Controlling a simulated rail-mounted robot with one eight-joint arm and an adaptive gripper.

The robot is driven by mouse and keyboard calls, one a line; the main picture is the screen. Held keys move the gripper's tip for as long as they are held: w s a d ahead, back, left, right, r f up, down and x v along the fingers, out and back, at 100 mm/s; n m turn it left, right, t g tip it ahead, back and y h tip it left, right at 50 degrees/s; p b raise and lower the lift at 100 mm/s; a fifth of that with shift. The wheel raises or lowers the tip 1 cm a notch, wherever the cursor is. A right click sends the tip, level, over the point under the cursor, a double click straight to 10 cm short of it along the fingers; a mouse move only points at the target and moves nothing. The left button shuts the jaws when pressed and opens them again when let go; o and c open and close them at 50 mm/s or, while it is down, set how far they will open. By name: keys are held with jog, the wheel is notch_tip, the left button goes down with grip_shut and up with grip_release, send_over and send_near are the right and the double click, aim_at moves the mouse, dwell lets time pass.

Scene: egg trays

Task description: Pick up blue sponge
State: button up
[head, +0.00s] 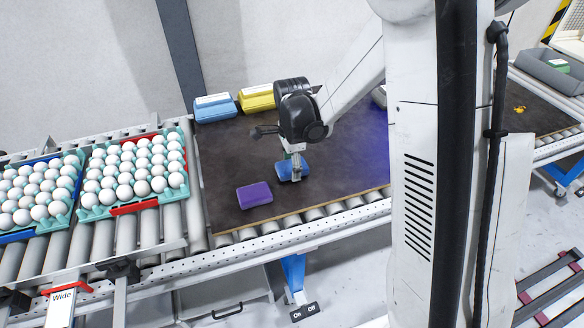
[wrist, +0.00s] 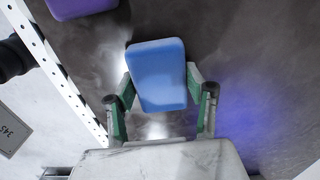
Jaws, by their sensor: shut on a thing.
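The blue sponge (head: 289,172) is a small rounded block on the dark board in the head view, right under my gripper (head: 293,158). In the wrist view the blue sponge (wrist: 157,73) sits between the two fingers of my gripper (wrist: 160,92), which are shut on its sides. The gripper hides part of the sponge in the head view. I cannot tell whether the sponge touches the board or is just above it.
A purple sponge (head: 254,195) lies to the left of the blue one, also in the wrist view (wrist: 80,6). Blue (head: 214,107) and yellow (head: 257,98) containers stand at the board's back edge. Egg trays (head: 132,208) sit on the rollers at left. The board (head: 228,160) is clear at left.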

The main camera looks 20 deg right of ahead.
aim_at(291, 166)
notch_tip(291, 166, up, 4)
jog(key=shift+s+a, duration=0.15)
jog(key=s+a+r+p, duration=0.1)
jog(key=s+a+r, duration=0.5)
jog(key=s+a, duration=0.1)
jog(key=shift+s+a+r, duration=0.2)
jog(key=shift+s+a, duration=0.15)
jog(key=shift+a, duration=0.3)
